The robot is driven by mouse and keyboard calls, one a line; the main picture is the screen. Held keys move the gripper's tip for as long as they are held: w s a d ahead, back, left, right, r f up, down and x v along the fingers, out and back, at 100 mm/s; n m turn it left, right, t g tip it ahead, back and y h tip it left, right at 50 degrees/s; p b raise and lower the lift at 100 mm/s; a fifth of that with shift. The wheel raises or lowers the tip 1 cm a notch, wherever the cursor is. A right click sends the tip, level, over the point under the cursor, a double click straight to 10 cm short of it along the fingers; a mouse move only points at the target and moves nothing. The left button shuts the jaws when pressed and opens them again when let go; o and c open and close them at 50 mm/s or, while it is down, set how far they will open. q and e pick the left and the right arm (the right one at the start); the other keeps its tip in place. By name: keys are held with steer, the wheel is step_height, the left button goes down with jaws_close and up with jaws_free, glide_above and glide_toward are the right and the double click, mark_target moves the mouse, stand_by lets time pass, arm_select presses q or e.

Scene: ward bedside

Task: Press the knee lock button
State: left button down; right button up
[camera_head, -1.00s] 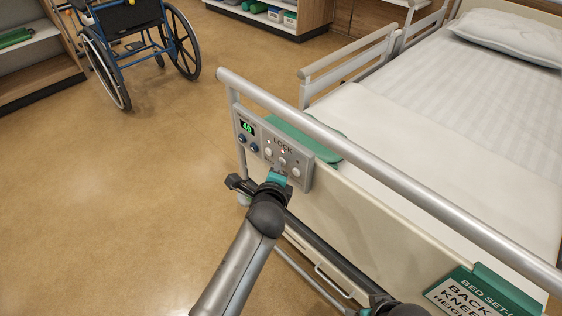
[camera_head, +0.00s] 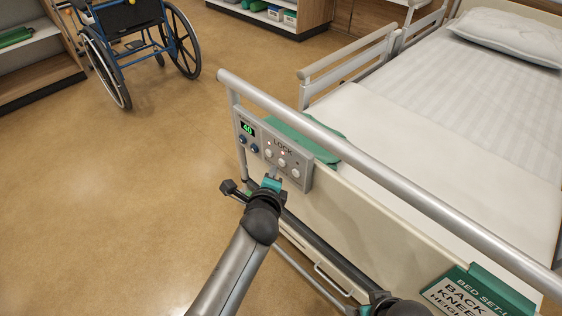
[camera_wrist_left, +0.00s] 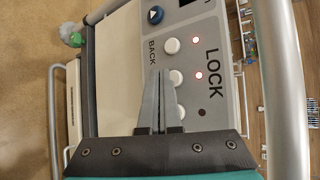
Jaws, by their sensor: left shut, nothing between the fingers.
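The grey lock panel (camera_head: 272,155) is on the bed's end rail, marked LOCK, with three white buttons in a row. In the left wrist view, the button by the BACK label (camera_wrist_left: 171,46) is clear. The middle button (camera_wrist_left: 177,78) is partly behind my fingers, and the third is mostly covered. Any label beside these two is hidden. The first two lamps glow red; the third is dark. My left gripper (camera_head: 275,174) is shut and empty, its tips in front of the panel near the middle button. Contact cannot be told. My right gripper (camera_head: 372,303) shows only partly at the bottom edge.
The bed's end rail (camera_head: 380,175) runs above the panel and slopes down to the right. A green-and-white bed settings card (camera_head: 470,295) hangs at lower right. A wheelchair (camera_head: 135,45) stands far off at upper left. The floor left of the bed is clear.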

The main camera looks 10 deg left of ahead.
arm_select(q)
steer(key=shift+s+a+p, duration=0.75)
steer(key=shift+s+a, duration=0.05)
steer(key=shift+s, duration=0.2)
steer(key=shift+s+a+p, duration=0.7)
steer(key=shift+s+a, duration=0.05)
steer(key=shift+s, duration=0.2)
steer(key=s+a+r+p, duration=0.2)
steer(key=s+a+p, duration=0.2)
steer(key=s+a, duration=0.1)
steer(key=shift+s, duration=0.7)
